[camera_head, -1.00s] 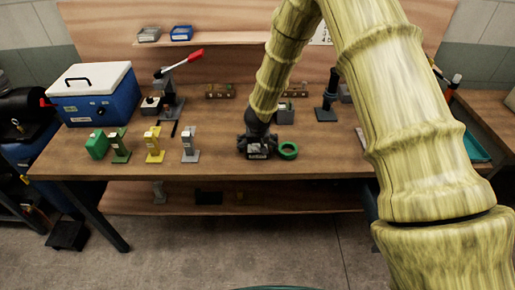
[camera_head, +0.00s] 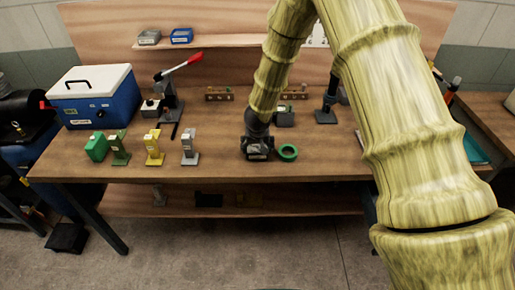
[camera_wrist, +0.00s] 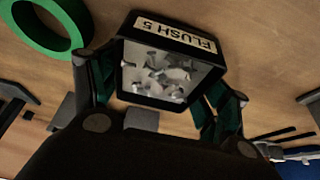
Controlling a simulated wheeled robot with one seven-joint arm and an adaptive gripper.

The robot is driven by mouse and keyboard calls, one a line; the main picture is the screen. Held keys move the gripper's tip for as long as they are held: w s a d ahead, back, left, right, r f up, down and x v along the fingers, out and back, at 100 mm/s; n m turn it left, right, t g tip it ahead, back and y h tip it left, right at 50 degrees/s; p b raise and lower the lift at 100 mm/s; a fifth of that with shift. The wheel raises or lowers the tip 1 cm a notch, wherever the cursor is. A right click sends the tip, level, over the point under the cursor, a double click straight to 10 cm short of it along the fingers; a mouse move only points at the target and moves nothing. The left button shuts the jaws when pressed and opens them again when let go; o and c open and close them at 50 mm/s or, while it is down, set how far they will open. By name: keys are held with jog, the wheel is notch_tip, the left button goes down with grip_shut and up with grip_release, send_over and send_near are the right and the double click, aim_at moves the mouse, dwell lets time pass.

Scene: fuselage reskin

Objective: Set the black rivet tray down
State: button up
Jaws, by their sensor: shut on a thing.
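The black rivet tray (camera_wrist: 185,42) fills the middle of the wrist view. It has a pale label reading "FLUSH 5" and holds several small silvery rivets. My gripper (camera_wrist: 160,85) is shut on the tray, with one finger on each side of it. In the head view the gripper (camera_head: 257,143) is low over the front middle of the workbench (camera_head: 330,165), with the tray (camera_head: 258,155) at its tip. The tray looks at or very near the bench top; I cannot tell if it touches.
A green tape ring (camera_head: 287,152) lies just right of the tray. Green, yellow and grey tools (camera_head: 190,148) stand to the left. A blue cooler (camera_head: 95,100) and a red-handled press (camera_head: 170,95) are farther back. The bench between the grey tool and the tray is clear.

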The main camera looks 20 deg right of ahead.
notch_tip(320, 180, up, 3)
jog(key=shift+f+p, duration=0.2)
jog(key=shift+p, duration=0.15)
jog(key=shift+s+f+b, duration=0.2)
jog(key=shift+s+b, duration=0.1)
jog(key=shift+b, duration=0.2)
jog(key=s+a+r+b, duration=0.1)
jog(key=s+a+b, duration=0.15)
jog(key=s, duration=0.45)
jog(key=s+a+r+b, duration=0.15)
jog(key=s+b, duration=0.25)
jog(key=s, duration=0.4)
jog(key=s+a+f+n+y, duration=0.1)
jog(key=s+f+n, duration=0.2)
jog(key=f, duration=1)
jog(key=shift+s, duration=0.2)
